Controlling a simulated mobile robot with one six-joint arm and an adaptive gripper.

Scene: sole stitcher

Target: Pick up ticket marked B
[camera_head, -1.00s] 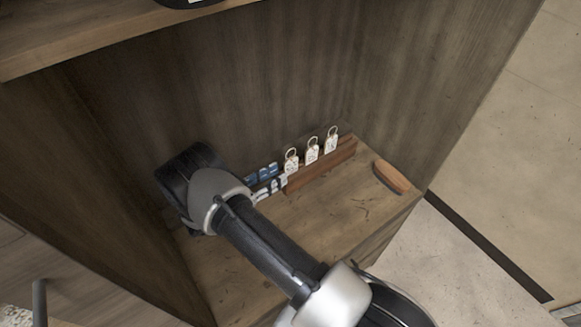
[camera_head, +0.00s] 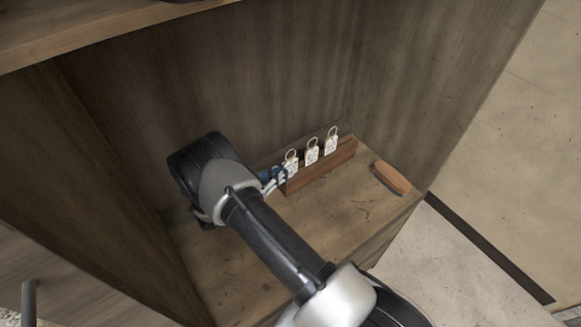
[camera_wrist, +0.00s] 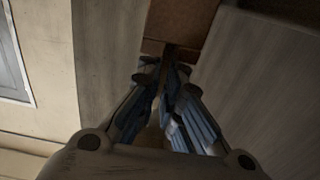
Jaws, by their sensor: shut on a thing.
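Three small white tickets with ring loops stand in a row on a wooden rack (camera_head: 322,168) inside the cabinet. They are the left ticket (camera_head: 290,165), the middle ticket (camera_head: 312,154) and the right ticket (camera_head: 331,144). Their marks are too small to read surely. My gripper (camera_head: 281,176) reaches in from the left, its blue fingers shut at the left ticket, which still stands in line with the others. In the wrist view, the blue fingers (camera_wrist: 165,78) converge near the brown rack (camera_wrist: 182,22); the ticket is not clear between them.
A brown oblong wooden piece (camera_head: 391,177) lies on the shelf (camera_head: 340,215) at the right. The cabinet back wall (camera_head: 270,90) rises close behind the rack. The shelf in front of the rack is mostly clear.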

